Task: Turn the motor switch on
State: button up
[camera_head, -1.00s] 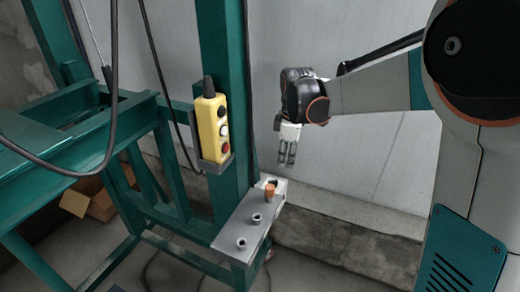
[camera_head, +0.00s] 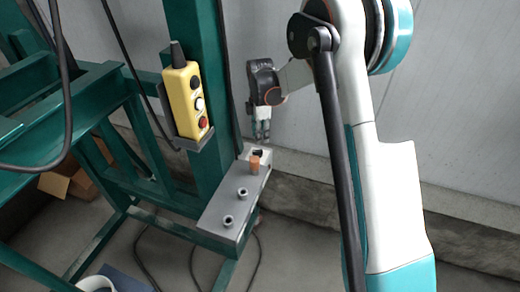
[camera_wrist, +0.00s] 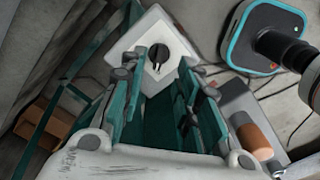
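My gripper (camera_head: 261,133) points down above the far end of a grey box, close to the green post. In the wrist view its two fingers (camera_wrist: 172,66) are apart with nothing between them. Beyond the fingertips, the wrist view shows a white plate with a round dark knob-like part (camera_wrist: 157,58); I cannot tell for sure that this is the motor switch. A yellow control box (camera_head: 186,100) with several buttons hangs on the post, left of my gripper.
The green frame (camera_head: 209,40) and hanging black cables (camera_head: 128,50) fill the left. Two round fittings (camera_head: 235,205) stick up from the grey box. A low concrete ledge (camera_head: 300,187) runs along the wall. Cardboard boxes (camera_head: 75,178) lie behind the frame.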

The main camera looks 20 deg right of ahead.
aim_at(258, 153)
notch_tip(258, 153, down, 8)
jog(key=shift+r+b, duration=0.25)
jog(key=shift+b, duration=0.45)
grip_shut()
